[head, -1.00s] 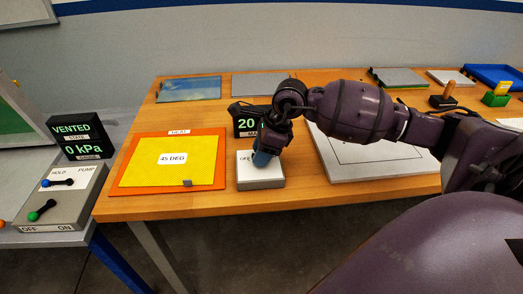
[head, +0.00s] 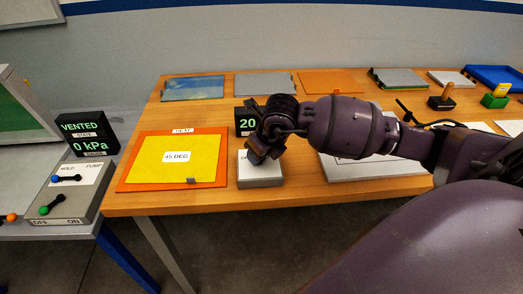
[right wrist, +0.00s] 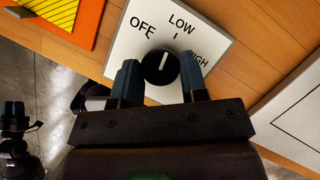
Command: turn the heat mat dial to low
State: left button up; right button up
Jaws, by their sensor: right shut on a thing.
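The heat mat dial (right wrist: 155,68) is a round black knob with a white pointer line, on a pale control box (head: 262,178). The labels OFF, LOW and HIGH stand around it. The orange heat mat (head: 133,180) has a yellow centre labelled 45 DEG. My left gripper (right wrist: 14,110) shows small at the wrist view's left edge, its opening unclear.
A black display (head: 243,110) reading 20, partly hidden, stands behind the box. A white board (head: 400,175) lies right of it. Left are a VENTED 0 kPa display (head: 85,135) and a pump switch box (head: 75,200). Flat panels line the table's back.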

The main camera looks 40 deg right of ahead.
jog(key=shift+m+h, duration=0.3)
jog(key=shift+m, duration=0.4)
pick_arm(q)
jog(key=shift+w+d+r, duration=0.1)
jog(key=shift+w+r, duration=0.3)
jog(key=shift+r, duration=0.15)
jog(key=shift+w+r, duration=0.1)
jog(key=shift+w, duration=0.05)
pick_arm(e)
jog(key=o, duration=0.9)
pick_arm(q)
jog(key=shift+s, duration=0.3)
pick_arm(e)
jog(key=shift+r, duration=0.1)
